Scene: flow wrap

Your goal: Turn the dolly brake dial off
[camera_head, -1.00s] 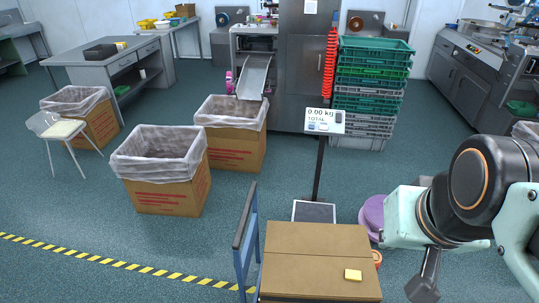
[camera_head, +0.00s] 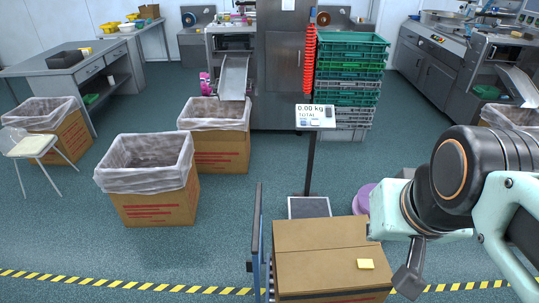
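The dolly shows as a blue upright frame with a dark handle (camera_head: 257,230) at the bottom middle. I cannot make out a brake dial in this view. My gripper (camera_head: 408,282) hangs at the lower right, just right of the box. Its dark finger part points down, and I cannot tell whether it is open or shut.
A scale with a display post (camera_head: 311,165) stands behind the box. Lined cardboard bins (camera_head: 150,190) stand to the left, and stacked green crates (camera_head: 348,85) stand behind. A yellow-black floor stripe (camera_head: 130,284) crosses the front left. The floor between is open.

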